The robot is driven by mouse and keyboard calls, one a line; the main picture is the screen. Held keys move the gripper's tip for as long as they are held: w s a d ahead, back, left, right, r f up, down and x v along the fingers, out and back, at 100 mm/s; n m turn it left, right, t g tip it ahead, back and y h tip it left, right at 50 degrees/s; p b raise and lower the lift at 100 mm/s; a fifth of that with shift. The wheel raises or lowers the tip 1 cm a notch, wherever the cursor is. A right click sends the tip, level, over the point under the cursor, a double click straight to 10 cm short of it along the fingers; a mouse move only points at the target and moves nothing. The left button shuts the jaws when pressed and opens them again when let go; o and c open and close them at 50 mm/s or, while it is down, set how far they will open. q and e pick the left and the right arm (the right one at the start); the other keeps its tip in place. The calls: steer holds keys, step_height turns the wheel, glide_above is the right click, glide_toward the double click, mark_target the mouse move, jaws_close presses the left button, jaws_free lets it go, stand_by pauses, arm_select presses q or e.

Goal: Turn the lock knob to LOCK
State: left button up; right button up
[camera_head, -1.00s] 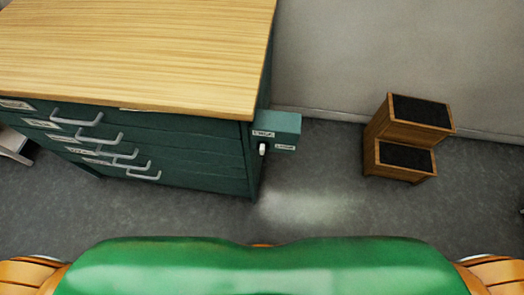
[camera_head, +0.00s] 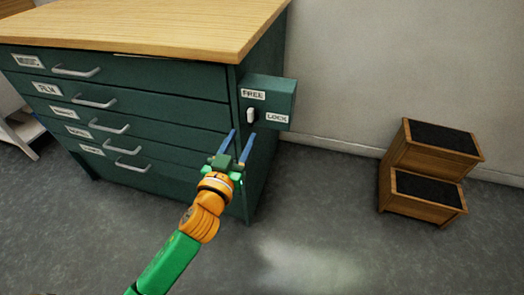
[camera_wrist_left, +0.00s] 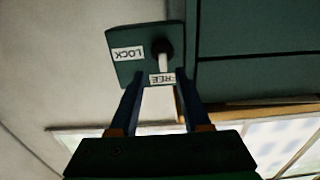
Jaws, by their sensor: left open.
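The lock box (camera_head: 280,93) is a green block on the right side of the drawer cabinet, with a FREE label (camera_head: 253,95) above and a LOCK label (camera_head: 277,118) at lower right. Its knob (camera_head: 250,115) has a white handle standing upright, in line with FREE. My left gripper (camera_head: 243,142) is open, its blue fingers pointing up at the knob from just below. In the left wrist view, the knob (camera_wrist_left: 165,56) and its white handle lie ahead between the fingertips (camera_wrist_left: 161,78), with no contact visible. My right gripper is not in view.
The green cabinet (camera_head: 150,80) has several labelled drawers with grey handles and a wooden top (camera_head: 150,25). A wooden step stool (camera_head: 425,205) stands on the floor at right. The floor between cabinet and stool is clear.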

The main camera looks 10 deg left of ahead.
mark_target(250, 120)
arm_select(q)
steer(key=w, duration=0.6)
steer(key=shift+w+a, duration=0.15)
steer(key=shift+w, duration=0.2)
jaws_close()
